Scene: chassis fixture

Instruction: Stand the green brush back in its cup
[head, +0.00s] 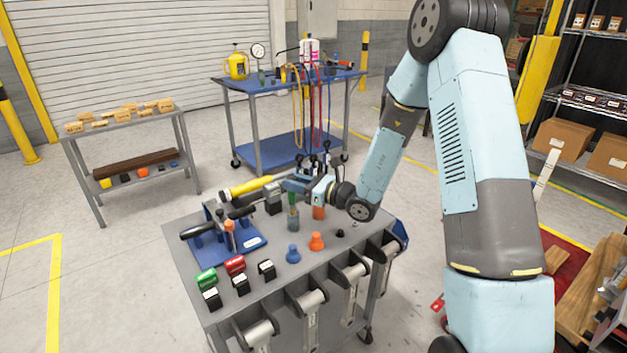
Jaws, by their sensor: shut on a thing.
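The green brush (292,198) is upright in the head view, above the middle of the grey cart top. My gripper (291,185) is shut on its upper part, coming in from the right. A small grey-green cup (293,221) stands on the cart directly below the brush. The brush's lower end meets the cup's mouth in the picture. I cannot tell how deep it sits inside or whether it touches the bottom.
An orange cylinder (319,212) stands close right of the cup. A blue knob (293,253) and an orange knob (316,241) stand in front. A blue fixture (233,243) with black handles lies left. A yellow-handled tool (250,186) shows behind.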

